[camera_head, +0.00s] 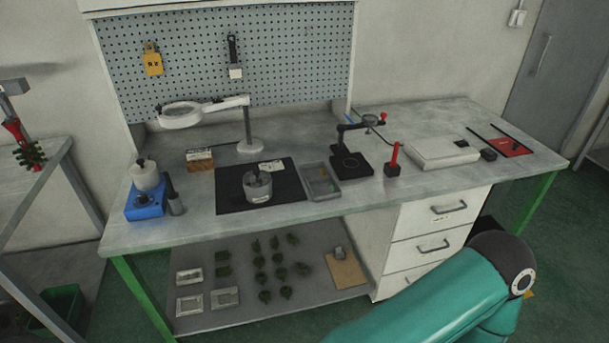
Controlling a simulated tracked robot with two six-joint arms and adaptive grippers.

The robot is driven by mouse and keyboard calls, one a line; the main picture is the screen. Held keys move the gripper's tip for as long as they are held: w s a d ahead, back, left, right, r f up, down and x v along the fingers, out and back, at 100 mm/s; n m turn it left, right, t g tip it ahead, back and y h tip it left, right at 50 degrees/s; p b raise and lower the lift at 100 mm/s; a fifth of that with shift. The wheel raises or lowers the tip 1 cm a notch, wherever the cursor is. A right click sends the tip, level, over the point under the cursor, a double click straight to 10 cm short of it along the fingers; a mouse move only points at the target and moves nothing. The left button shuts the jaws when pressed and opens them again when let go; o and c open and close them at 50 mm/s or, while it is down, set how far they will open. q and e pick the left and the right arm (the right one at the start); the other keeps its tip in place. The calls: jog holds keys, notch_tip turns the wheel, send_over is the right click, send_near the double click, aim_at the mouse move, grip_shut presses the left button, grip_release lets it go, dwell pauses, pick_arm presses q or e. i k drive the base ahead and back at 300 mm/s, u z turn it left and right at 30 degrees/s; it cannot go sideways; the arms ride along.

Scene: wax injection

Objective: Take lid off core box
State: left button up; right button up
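No thing here is clearly marked as the core box. A flat pale box (441,153) lies closed-looking on the right part of the workbench. A small brown box (200,161) with a pale, printed-looking top sits at the back left of the bench. I cannot tell which of these, if either, is the core box, or whether the pale top is a loose lid. Neither gripper is in view. Only a teal link of my own arm shows at the lower right, in front of the bench.
The workbench (300,226) holds a black mat (229,196) with a metal pot (258,188), a grey tray (308,176), a magnifier lamp (249,143), a blue device (146,205) and a black stand (351,165). A lower shelf (235,316) carries several green pieces.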

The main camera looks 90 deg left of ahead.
aim_at(256, 181)
jog(key=u, duration=0.1)
jog(key=k, duration=1.25)
jog(key=u, duration=1.55)
jog(key=i, duration=1)
jog(key=u, duration=0.15)
